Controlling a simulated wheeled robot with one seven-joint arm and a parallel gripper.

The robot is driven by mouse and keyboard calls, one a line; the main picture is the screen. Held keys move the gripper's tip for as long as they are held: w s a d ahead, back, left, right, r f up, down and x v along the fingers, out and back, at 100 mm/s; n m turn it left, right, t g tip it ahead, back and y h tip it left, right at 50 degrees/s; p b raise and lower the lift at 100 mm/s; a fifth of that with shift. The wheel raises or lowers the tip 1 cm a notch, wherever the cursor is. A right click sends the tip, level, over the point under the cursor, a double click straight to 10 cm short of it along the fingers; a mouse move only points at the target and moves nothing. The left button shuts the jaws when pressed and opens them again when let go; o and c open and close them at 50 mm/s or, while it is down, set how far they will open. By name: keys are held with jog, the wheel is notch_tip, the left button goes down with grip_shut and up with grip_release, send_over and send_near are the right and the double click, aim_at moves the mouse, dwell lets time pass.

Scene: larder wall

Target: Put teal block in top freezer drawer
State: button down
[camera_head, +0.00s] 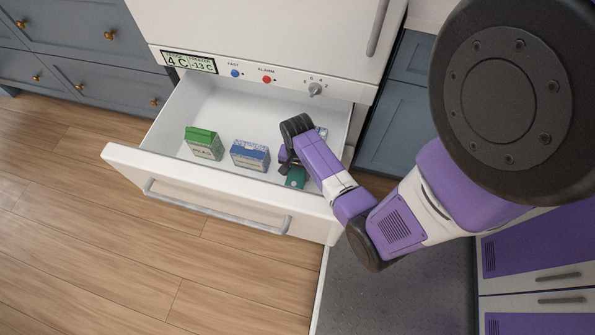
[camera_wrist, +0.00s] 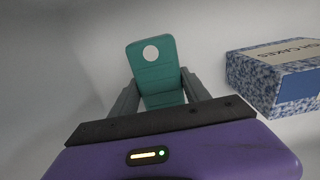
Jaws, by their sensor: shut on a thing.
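The teal block (camera_wrist: 153,66) is between the two fingers of my gripper (camera_wrist: 160,98) in the wrist view. It has a flat face with a round pale hole near its top. In the head view the teal block (camera_head: 296,177) shows partly below my gripper (camera_head: 287,165), inside the open top freezer drawer (camera_head: 222,102), toward its right end. My gripper is shut on the block. Whether the block touches the drawer floor cannot be told.
A green box (camera_head: 204,144) and a blue box (camera_head: 250,156) stand in the drawer left of my gripper. The blue box, lettered "CAKES", also shows in the wrist view (camera_wrist: 275,77). The drawer front (camera_head: 215,197) is pulled out. The drawer's back left is clear.

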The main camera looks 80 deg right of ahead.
aim_at(298, 171)
jog(key=shift+f, duration=0.45)
jog(key=shift+f, duration=0.15)
jog(key=c, duration=0.5)
grip_release()
notch_tip(298, 171, up, 12)
jog(key=p, duration=0.3)
